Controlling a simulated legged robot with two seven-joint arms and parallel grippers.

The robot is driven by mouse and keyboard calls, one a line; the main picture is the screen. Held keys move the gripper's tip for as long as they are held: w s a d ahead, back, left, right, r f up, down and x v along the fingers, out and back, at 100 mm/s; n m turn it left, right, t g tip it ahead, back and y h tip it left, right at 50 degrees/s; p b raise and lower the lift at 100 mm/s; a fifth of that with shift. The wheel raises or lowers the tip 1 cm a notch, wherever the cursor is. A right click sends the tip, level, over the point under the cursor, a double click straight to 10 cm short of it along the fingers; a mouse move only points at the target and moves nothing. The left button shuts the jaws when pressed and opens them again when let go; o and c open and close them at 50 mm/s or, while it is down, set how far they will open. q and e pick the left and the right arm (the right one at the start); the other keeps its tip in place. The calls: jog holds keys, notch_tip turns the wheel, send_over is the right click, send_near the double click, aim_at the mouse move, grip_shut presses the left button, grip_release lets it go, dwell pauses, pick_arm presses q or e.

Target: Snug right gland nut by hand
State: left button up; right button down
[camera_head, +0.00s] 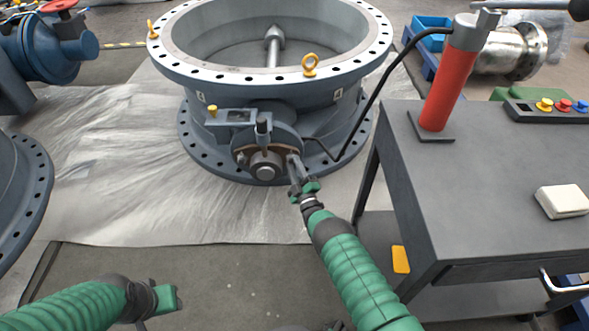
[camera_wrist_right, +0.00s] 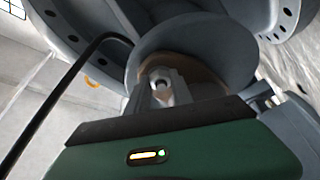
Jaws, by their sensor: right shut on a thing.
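The large grey-blue butterfly valve (camera_head: 270,95) lies with its bore facing up. On its near side is the gland around a round shaft end (camera_head: 265,171). A gland stud and nut (camera_head: 240,158) show left of the shaft. My right gripper (camera_head: 292,164) reaches the right side of the gland and is shut on the right gland nut (camera_wrist_right: 160,77), whose bright end shows between the fingers in the right wrist view. The fingers hide most of this nut in the head view. My left gripper (camera_head: 166,299) hangs low over the floor, apart from the valve; its jaws are unclear.
A dark table (camera_head: 480,180) stands at the right. It carries a red cylinder (camera_head: 450,80), whose black hose (camera_head: 372,100) runs to the valve, and a white block (camera_head: 562,201). Other valve parts (camera_head: 20,190) stand at the left. Sheeting (camera_head: 110,180) covers open floor.

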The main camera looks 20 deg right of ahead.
jog(key=shift+f+m+h+b, duration=0.4)
jog(key=shift+f+m+b, duration=0.05)
jog(key=shift+m, duration=0.75)
jog(key=shift+s, duration=0.1)
jog(key=c, duration=1.3)
grip_release()
jog(key=shift+o, duration=0.9)
jog(key=shift+r, duration=0.15)
